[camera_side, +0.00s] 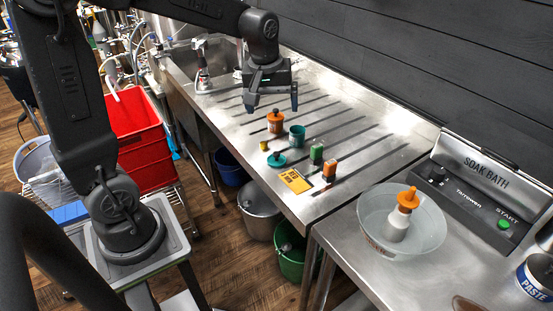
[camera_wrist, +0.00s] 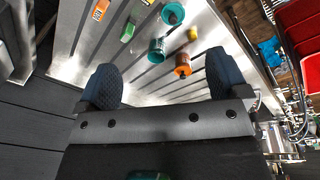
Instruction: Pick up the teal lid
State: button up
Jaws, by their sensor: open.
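The teal lid (camera_side: 276,160) lies on the steel drainboard, with a dark knob on top. It also shows at the top of the wrist view (camera_wrist: 172,13), beyond the teal jar. The teal jar (camera_side: 297,137) stands close by, open at the top, and shows in the wrist view (camera_wrist: 157,52). My gripper (camera_side: 271,104) is open and empty above the drainboard, behind and above the lid and well apart from it. Both fingers show wide apart in the wrist view (camera_wrist: 162,68), with nothing held between them.
A yellow card (camera_side: 296,181) lies at the front edge. A bowl (camera_side: 375,236) holds an orange-topped bottle. The rear drainboard is clear.

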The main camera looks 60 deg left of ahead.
jog(key=w+a+f+n+g, duration=0.2)
jog(key=w+a+f+n, duration=0.35)
jog(key=a+f, duration=0.2)
send_over(276, 153)
jog(key=f, duration=0.8)
jog(key=shift+w+a+f, duration=0.15)
jog(key=shift+w+f, duration=0.15)
jog(key=shift+w, duration=0.05)
jog(key=shift+s+f, duration=0.15)
jog(key=shift+f, duration=1.35)
jog(key=shift+s+f, duration=0.1)
jog(key=shift+f, duration=1.35)
jog(key=c, duration=1)
jog(key=shift+r, duration=0.1)
